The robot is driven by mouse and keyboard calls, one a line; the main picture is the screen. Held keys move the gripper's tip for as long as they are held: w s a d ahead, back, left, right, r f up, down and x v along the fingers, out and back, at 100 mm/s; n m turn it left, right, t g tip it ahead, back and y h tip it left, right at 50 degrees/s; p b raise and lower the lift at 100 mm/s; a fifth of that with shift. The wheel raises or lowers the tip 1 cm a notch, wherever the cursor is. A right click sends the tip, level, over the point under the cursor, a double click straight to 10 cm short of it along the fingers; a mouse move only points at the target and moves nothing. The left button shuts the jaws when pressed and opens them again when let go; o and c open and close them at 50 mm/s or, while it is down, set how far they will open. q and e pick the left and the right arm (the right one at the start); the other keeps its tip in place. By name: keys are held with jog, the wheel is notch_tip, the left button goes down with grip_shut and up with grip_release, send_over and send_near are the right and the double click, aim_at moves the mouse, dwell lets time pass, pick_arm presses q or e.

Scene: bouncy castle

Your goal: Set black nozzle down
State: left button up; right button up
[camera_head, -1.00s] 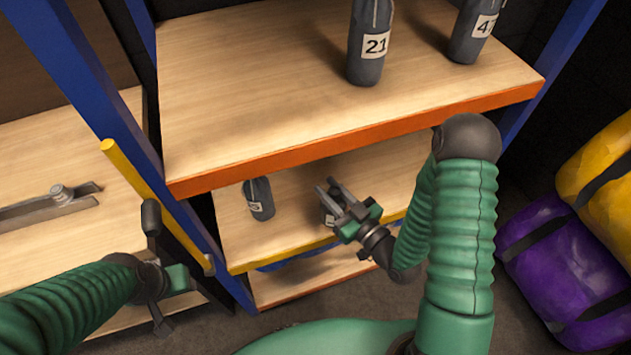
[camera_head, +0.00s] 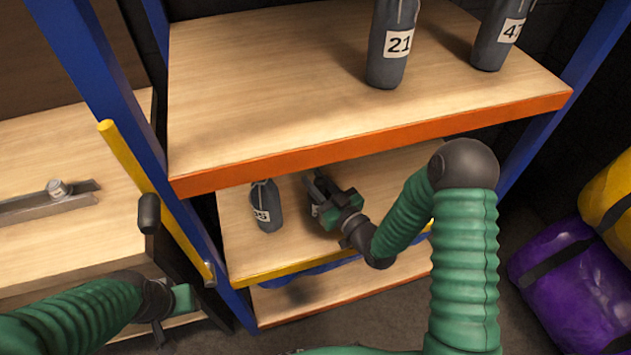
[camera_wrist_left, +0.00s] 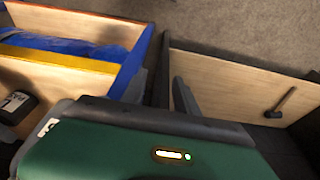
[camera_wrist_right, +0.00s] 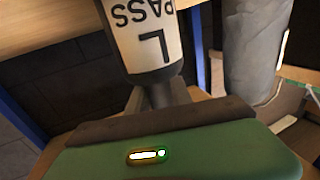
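My right gripper (camera_head: 322,188) is over the lower shelf board (camera_head: 290,262), under the upper board. It is shut on the black nozzle, a dark piece with a white label (camera_head: 315,211), partly hidden by the gripper in the head view. In the right wrist view the nozzle (camera_wrist_right: 145,42) stands between the fingers, its label reading upside down. I cannot tell whether its base touches the board. My left gripper (camera_wrist_left: 157,98) is open and empty, low at the left in front of the rack.
A grey bottle-shaped bag (camera_head: 266,207) stands on the lower board left of my right gripper. Bags numbered 21 (camera_head: 392,45) and 4-something (camera_head: 500,35) stand on the orange-edged upper board (camera_head: 260,90). A blue post and yellow bar (camera_head: 150,190) are left; purple bag (camera_head: 575,275) right.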

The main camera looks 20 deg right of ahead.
jog(key=o, duration=0.4)
